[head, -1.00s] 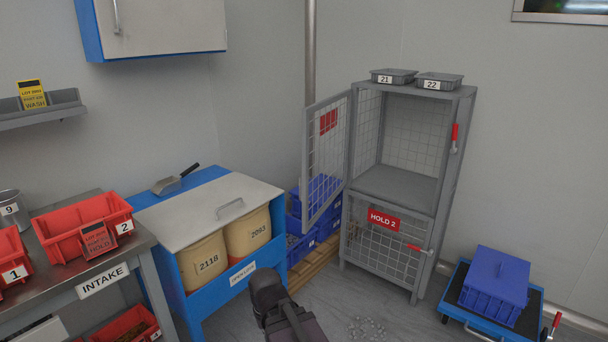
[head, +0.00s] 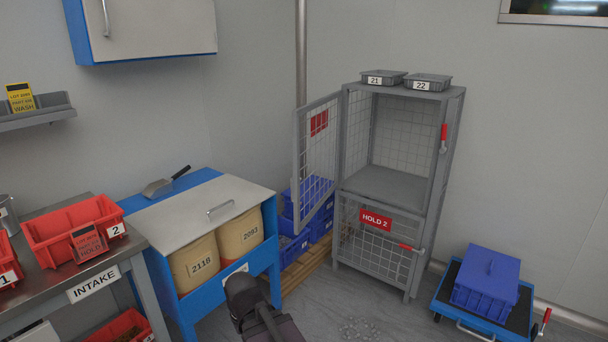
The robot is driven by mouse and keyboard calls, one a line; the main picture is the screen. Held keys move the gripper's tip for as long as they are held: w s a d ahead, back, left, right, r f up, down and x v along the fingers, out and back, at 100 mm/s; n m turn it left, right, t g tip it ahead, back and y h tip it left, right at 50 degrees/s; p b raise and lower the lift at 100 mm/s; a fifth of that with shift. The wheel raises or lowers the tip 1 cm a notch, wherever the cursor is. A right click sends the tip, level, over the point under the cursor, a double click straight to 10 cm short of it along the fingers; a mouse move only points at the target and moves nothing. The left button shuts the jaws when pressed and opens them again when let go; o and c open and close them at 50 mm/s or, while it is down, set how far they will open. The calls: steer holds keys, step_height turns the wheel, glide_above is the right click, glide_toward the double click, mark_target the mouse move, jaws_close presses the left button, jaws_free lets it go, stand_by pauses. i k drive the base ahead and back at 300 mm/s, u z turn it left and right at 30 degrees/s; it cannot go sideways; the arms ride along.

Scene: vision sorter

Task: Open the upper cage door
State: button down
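The grey wire cage (head: 398,190) stands against the back wall. Its upper door (head: 318,160) is swung wide open to the left, with a red plate on its mesh. The upper compartment (head: 385,186) is open and looks empty. The lower door (head: 375,246), marked HOLD 2, is closed, with a red handle (head: 411,248) across its right edge. Another red handle (head: 444,138) is upright on the upper right post. Part of my arm shows at the bottom centre, in front of the blue bin unit. My gripper's fingers cannot be made out.
A blue bin unit (head: 183,262) with a sloped lid stands left of the cage. Blue crates (head: 312,212) on a pallet sit behind the open door. A blue trolley (head: 452,308) with a lidded blue crate (head: 487,281) stands right. Some floor in front of the cage is free.

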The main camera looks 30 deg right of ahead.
mark_target(319, 122)
steer(key=z, duration=0.05)
steer(key=i, duration=1)
steer(key=u, duration=0.05)
